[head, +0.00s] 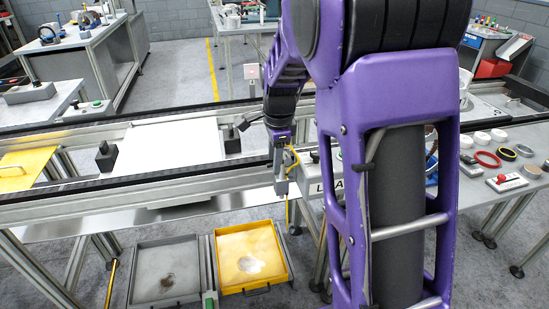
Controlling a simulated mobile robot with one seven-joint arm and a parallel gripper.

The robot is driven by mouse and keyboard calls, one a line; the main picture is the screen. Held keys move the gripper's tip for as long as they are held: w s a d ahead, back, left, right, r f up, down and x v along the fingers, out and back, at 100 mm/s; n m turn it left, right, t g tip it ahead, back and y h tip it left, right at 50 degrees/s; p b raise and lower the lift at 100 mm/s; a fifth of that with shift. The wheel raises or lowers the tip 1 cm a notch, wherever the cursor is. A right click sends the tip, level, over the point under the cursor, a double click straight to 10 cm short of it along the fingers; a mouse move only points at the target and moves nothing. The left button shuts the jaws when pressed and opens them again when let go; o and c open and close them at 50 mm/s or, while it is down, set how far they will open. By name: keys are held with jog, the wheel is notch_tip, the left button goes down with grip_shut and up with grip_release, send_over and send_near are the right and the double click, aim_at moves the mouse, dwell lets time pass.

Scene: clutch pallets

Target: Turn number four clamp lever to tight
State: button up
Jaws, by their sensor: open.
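My gripper (281,184) hangs pointing down at the near side of the conveyor, to the left of my purple arm. It is small in view, open, and I see nothing between its fingers. A black clamp block (232,143) with a dark lever (243,125) stands at the right end of a white plate (172,146) on the conveyor, up and left of my gripper. Another black block (106,158) stands at the plate's left end. No clamp numbers are readable, so I cannot tell which lever is number four. My arm hides part of the conveyor.
A grey box with partly hidden lettering (312,180) stands just right of my gripper. A yellow tray (222,270) and a grey tray (140,290) lie below the conveyor. The conveyor's rails (60,212) run across. A right-hand bench (480,205) holds rings and a red-knobbed switch (506,181).

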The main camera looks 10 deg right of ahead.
grip_shut()
